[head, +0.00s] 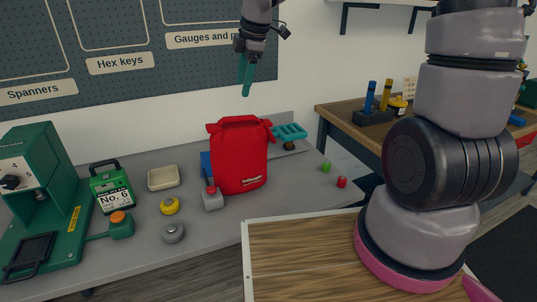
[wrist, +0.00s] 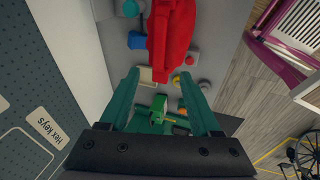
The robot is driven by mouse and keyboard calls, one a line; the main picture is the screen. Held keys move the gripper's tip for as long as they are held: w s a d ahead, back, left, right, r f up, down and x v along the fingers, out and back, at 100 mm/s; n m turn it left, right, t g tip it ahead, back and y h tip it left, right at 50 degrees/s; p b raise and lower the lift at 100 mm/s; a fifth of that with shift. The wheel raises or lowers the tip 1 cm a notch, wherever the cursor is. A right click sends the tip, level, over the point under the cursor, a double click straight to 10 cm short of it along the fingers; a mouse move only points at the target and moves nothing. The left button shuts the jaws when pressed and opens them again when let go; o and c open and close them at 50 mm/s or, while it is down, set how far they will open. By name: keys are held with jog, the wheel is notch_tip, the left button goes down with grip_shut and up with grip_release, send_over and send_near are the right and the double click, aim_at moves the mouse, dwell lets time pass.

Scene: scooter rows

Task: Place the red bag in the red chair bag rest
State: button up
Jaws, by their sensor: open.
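The red bag (head: 239,155) stands upright on the grey bench, with a rolled top and a small pale label on its front. In the wrist view the red bag (wrist: 172,35) lies beyond my fingertips, near the top middle. My gripper (head: 246,88) is open and empty, hanging above the bag near the pegboard wall. Its two green fingers (wrist: 160,76) are spread apart in the wrist view, with no contact with the bag visible. I cannot make out a red chair or its bag rest in either view.
A wooden bench (head: 335,112) stands right. A spoked wheel (wrist: 308,155) shows on the floor.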

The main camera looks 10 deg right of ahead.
aim_at(238, 117)
jog(key=shift+d+x, duration=0.2)
jog(key=shift+x, duration=5.4)
jog(key=shift+w+f, duration=0.1)
jog(key=shift+f, duration=0.05)
grip_shut()
